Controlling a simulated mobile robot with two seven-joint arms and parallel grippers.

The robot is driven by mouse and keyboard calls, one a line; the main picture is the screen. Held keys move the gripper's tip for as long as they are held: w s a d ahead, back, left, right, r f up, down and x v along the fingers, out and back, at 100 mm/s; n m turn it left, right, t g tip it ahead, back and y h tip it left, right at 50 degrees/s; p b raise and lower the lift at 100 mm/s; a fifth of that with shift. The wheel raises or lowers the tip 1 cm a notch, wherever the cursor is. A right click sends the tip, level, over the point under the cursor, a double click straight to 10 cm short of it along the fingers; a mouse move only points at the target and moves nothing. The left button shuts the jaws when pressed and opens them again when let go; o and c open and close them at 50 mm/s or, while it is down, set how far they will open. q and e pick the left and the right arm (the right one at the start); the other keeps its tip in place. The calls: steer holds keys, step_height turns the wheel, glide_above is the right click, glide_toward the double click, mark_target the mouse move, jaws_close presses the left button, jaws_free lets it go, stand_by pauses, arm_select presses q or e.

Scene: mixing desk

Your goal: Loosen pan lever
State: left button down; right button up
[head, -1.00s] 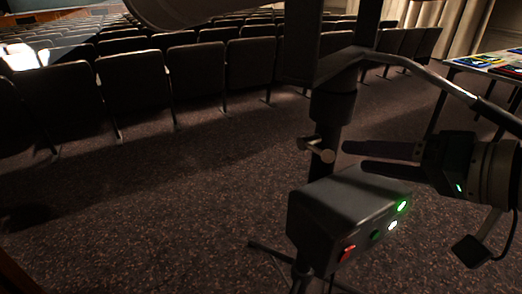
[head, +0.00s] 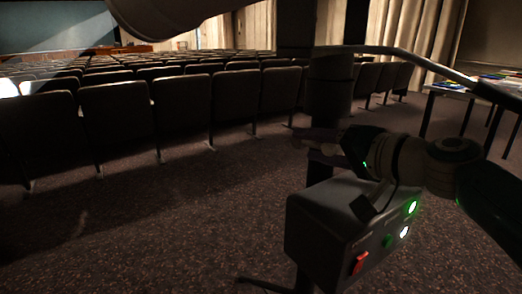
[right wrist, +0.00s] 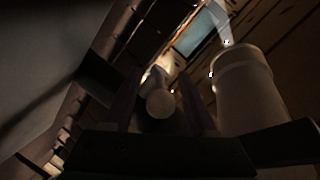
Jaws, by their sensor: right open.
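The pan lever (right wrist: 160,103) shows in the right wrist view as a pale rod with a round end, between the two dark fingers of my right gripper (right wrist: 168,112). The fingers stand apart on either side of it; I cannot tell whether they touch it. In the head view my right gripper (head: 318,140) reaches from the right to the dark stand column (head: 331,85), just above the control box, and mostly hides the lever. My left gripper is not in view.
The control box (head: 335,225) with a red switch and green and white lights sits just below my right gripper. A curved bar (head: 415,58) runs above it. Rows of seats (head: 115,115) fill the left. A table (head: 470,93) with papers stands at right. Carpet at lower left is clear.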

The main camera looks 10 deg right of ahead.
steer(key=shift+w+a, duration=0.25)
steer(key=shift+w, duration=0.15)
jaws_close()
stand_by(1.3)
